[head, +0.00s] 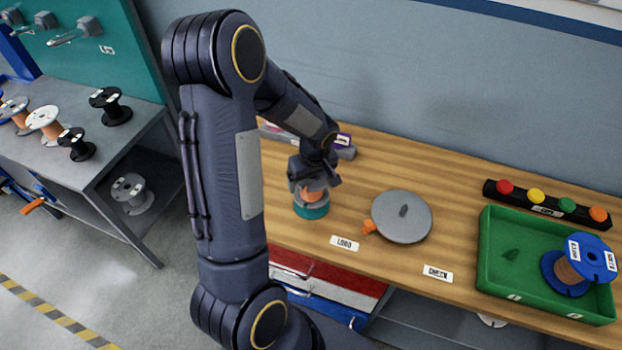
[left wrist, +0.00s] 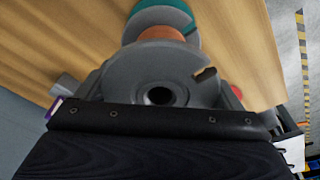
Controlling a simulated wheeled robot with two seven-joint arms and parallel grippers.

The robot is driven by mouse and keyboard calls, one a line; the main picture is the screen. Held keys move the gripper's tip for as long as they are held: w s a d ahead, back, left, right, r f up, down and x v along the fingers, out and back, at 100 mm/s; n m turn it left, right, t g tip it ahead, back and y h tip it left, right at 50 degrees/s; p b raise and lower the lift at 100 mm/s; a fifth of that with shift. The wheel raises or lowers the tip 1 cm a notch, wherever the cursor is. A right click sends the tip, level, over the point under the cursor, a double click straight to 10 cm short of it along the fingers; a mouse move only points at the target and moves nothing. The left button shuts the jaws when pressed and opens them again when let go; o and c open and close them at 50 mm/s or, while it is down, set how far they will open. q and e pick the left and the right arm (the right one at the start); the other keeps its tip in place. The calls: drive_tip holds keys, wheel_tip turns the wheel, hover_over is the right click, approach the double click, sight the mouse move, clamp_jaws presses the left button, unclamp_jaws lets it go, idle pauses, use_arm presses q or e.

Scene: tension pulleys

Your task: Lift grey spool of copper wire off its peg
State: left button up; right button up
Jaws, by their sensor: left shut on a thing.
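The grey spool of copper wire (head: 311,194) is at the LOAD place on the wooden bench, over a teal round base (head: 311,212). My left gripper (head: 315,180) comes down on it from above and is shut on it. In the left wrist view the spool's grey upper flange (left wrist: 130,92) fills the middle, with a dark centre hole. Its copper winding (left wrist: 162,33) and part of the teal base (left wrist: 180,15) show behind. The peg is hidden, so I cannot tell whether the spool is clear of it. My right gripper is not in view.
A grey disc (head: 402,217) with an orange knob lies right of the spool. A green tray (head: 492,250) holding a blue spool (head: 592,258) and a strip of coloured buttons (head: 536,196) stand further right. A grey shelf (head: 60,165) with several spools is at left.

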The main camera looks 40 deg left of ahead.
use_arm(q)
drive_tip(key=shift+r+p, duration=0.6)
drive_tip(key=shift+r, duration=0.85)
drive_tip(key=shift+b, duration=0.3)
wheel_tip(320, 180, up, 4)
drive_tip(key=shift+f+p, duration=0.25)
drive_tip(key=shift+p, duration=0.75)
drive_tip(key=shift+r, duration=0.1)
idle(0.5)
